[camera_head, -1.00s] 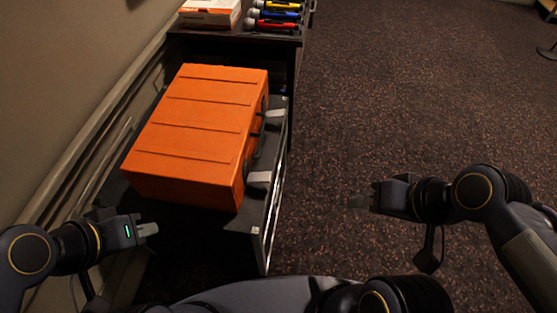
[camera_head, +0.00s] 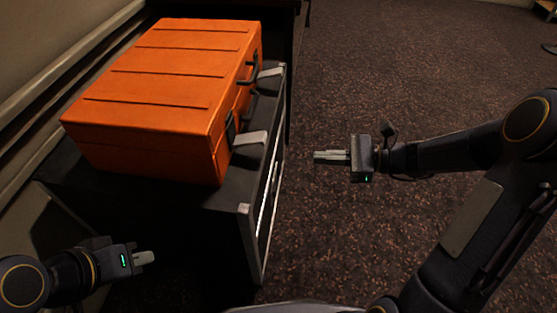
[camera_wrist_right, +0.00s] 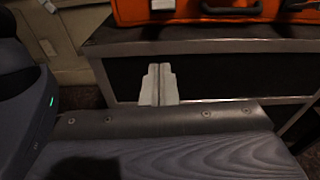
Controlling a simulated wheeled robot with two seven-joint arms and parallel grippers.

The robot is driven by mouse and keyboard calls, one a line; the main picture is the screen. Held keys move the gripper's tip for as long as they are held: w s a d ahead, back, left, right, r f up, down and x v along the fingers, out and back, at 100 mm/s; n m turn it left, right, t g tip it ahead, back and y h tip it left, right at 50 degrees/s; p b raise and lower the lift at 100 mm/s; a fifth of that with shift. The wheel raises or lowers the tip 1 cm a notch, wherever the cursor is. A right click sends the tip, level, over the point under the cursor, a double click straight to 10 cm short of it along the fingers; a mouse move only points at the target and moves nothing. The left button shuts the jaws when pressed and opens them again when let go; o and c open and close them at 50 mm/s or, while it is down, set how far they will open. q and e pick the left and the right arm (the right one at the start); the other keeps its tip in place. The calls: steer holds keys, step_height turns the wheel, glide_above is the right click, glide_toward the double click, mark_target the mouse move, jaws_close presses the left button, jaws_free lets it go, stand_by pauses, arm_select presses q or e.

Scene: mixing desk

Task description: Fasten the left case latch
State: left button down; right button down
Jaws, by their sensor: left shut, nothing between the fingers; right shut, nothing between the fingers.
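The orange case (camera_head: 160,65) lies closed-looking on a dark cabinet. Its front side faces right. The near latch, the left one seen from the front, has a light grey flap (camera_head: 250,138) sticking outward. The far latch flap (camera_head: 271,73) sticks out too, with a black handle (camera_head: 249,76) between them. In the right wrist view a pale latch flap (camera_wrist_right: 163,5) shows at the top edge. My right gripper (camera_head: 317,157) is shut and empty, right of the near latch and apart from it. Its fingers show in the wrist view (camera_wrist_right: 158,70). My left gripper (camera_head: 151,258) is shut and empty, low in front of the cabinet.
The cabinet (camera_head: 246,190) has a metal-edged side under the latches. A wall with a rail (camera_head: 70,65) runs along the left. The carpet (camera_head: 400,70) to the right is open floor.

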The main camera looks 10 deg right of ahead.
steer(key=shift+w+d+f+m, duration=0.1)
steer(key=shift+w+f+m, duration=0.25)
steer(key=shift+f, duration=0.15)
steer(key=b, duration=0.4)
glide_toward(250, 140)
steer(key=a+f, duration=0.1)
steer(key=w+a+f, duration=0.1)
steer(key=a+f, duration=0.1)
steer(key=shift+w+a, duration=0.1)
steer(key=shift+w, duration=0.2)
steer(key=shift+r, duration=0.1)
